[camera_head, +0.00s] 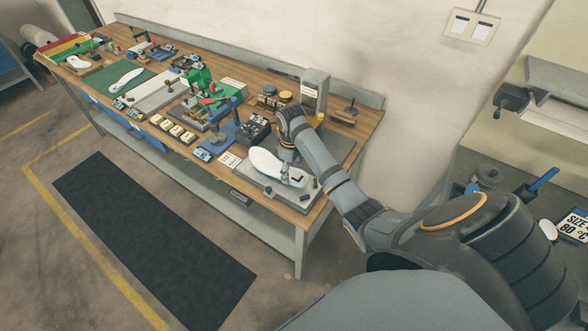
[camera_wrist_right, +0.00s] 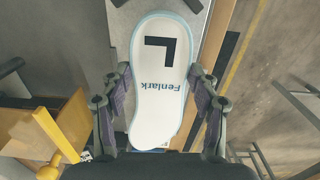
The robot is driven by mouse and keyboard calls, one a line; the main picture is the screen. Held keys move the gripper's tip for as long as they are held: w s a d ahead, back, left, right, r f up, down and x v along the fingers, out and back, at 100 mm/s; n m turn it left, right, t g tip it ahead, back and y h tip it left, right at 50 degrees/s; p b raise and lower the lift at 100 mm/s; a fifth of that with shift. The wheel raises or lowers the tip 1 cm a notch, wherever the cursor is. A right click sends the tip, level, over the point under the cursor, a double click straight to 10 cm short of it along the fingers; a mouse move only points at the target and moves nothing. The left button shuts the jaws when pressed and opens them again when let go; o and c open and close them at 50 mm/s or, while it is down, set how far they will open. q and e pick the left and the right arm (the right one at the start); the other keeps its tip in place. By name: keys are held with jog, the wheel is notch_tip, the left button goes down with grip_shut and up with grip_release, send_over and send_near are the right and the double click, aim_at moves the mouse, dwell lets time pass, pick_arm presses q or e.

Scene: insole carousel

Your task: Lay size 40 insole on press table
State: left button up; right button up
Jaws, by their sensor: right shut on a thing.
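A white insole (camera_head: 268,165) with a pale blue edge is at the near right end of the workbench. In the right wrist view the insole (camera_wrist_right: 160,85) shows a black L and the word Fenlark; its small heel mark is too small to read. My right gripper (camera_head: 287,160) is shut on the insole, its fingers (camera_wrist_right: 160,100) along both long sides. A flat grey plate (camera_head: 301,207), apparently the press table, is under the insole; I cannot tell whether they touch. My left gripper is out of view.
Another white insole (camera_head: 126,80) lies on a green mat (camera_head: 146,75) farther left. A black device (camera_head: 254,130), a blue-based fixture (camera_head: 216,143) and several small cream blocks (camera_head: 178,131) stand left of the plate. A grey post (camera_head: 314,90) stands behind my right gripper.

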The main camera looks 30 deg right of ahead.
aim_at(294, 175)
jog(key=shift+s+d+f+p, duration=0.2)
jog(key=shift+f+p, duration=0.1)
jog(key=shift+f, duration=0.1)
jog(key=shift+s+d+f+p, duration=0.1)
jog(key=shift+d+f+p, duration=0.05)
jog(key=shift+f+p, duration=0.15)
notch_tip(294, 175, down, 2)
jog(key=shift+f+p, duration=0.25)
jog(key=shift+p, duration=0.05)
jog(key=shift+f, duration=0.1)
jog(key=shift+w, duration=0.1)
jog(key=o, duration=0.9)
jog(key=shift+f, duration=0.1)
jog(key=shift+o, duration=1)
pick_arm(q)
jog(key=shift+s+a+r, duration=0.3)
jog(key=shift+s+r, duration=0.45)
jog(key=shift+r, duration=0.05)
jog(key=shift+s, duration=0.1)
